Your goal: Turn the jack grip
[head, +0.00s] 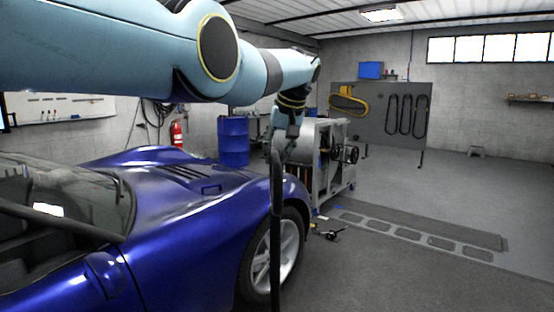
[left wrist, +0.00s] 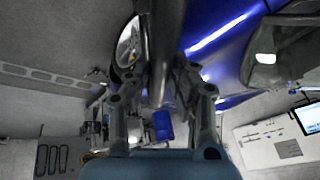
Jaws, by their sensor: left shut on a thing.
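The jack grip looks to be the long dark upright bar (head: 276,215) in front of the blue car's front wheel; its lower end runs out of the head view. My left gripper (head: 279,150) is at the bar's top end, fingers pointing down. In the left wrist view the dark bar (left wrist: 165,35) runs between the two fingers of my left gripper (left wrist: 165,78), which is shut on it. The exact contact spots are hard to make out. My right gripper is not in view.
The blue car (head: 190,200) stands close on the left, with its front wheel (head: 287,250) beside the bar. A grey wheeled machine (head: 330,160) and a blue drum (head: 233,142) stand behind. Small dark items (head: 328,233) lie on the floor. The floor at right is mostly clear.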

